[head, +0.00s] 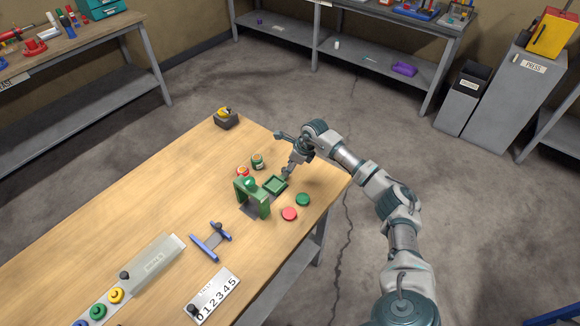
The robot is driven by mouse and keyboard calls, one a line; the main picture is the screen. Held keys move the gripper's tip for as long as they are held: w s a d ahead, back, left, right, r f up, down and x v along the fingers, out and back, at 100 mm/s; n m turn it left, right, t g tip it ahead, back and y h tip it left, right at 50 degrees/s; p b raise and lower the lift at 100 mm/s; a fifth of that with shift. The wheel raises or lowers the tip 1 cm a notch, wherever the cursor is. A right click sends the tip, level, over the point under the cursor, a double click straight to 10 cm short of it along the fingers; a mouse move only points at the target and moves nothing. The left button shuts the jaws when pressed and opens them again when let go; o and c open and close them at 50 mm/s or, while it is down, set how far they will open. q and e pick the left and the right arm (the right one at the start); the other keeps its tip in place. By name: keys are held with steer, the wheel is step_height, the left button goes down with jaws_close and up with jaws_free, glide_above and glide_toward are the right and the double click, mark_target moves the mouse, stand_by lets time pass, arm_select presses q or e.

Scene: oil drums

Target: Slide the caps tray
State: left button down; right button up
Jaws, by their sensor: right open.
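A small square green tray (274,185) lies on the wooden table just behind a green upright frame (252,196). It looks empty; I take it to be the caps tray, though no label shows. My right gripper (288,171) reaches down close to the tray's far right edge. It is open; whether it touches the tray I cannot tell. A red cap (289,213) and a green cap (302,199) lie apart on the table, to the right of the frame. My left gripper is not in view.
Small drums, one green (257,161) and one red-topped (242,172), stand behind the frame. A dark box (226,120) sits at the far corner. The table's left middle is clear.

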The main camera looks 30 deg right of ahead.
steer(key=v, duration=1.1)
steer(key=shift+d+r, duration=0.25)
steer(key=shift+r, duration=0.1)
steer(key=shift+a, duration=0.2)
